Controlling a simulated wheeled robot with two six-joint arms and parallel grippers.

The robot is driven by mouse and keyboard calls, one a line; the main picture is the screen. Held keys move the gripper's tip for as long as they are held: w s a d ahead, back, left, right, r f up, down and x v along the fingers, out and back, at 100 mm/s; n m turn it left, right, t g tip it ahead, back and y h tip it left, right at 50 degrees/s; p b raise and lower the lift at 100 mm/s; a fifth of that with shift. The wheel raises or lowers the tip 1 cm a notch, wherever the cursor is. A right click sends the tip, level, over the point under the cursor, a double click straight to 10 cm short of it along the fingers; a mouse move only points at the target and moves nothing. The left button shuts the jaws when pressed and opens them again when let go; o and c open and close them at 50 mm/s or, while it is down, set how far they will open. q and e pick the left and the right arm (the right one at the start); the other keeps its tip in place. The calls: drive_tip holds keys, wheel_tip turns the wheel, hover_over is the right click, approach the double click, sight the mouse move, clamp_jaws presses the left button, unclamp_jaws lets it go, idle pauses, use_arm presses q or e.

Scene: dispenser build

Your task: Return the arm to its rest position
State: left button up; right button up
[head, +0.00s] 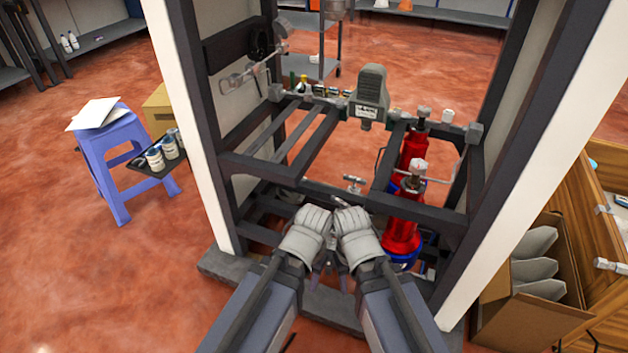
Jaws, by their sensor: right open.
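My two arms come in from the bottom edge, side by side. My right gripper (353,222) looks like a pale grey gloved hand and is open, with nothing seen in it. My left gripper (314,222), of the same kind, is close beside it, and its fingers are bunched so I cannot tell whether it is open. Both are in front of the dark frame's lower front bar (290,184). A small metal valve (353,184) is just beyond them. What lies directly under the hands is hidden.
A dark metal frame with white posts (183,110) surrounds the workspace. Red cylinders (403,205) stand inside at right. A purple stool (117,160) is at left. A cardboard box (535,310) and wooden cabinet (590,230) are at right. The left floor is mostly clear.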

wheel_tip(320, 180, up, 38)
drive_tip(key=p, duration=3.7)
drive_tip(key=shift+f, duration=0.15)
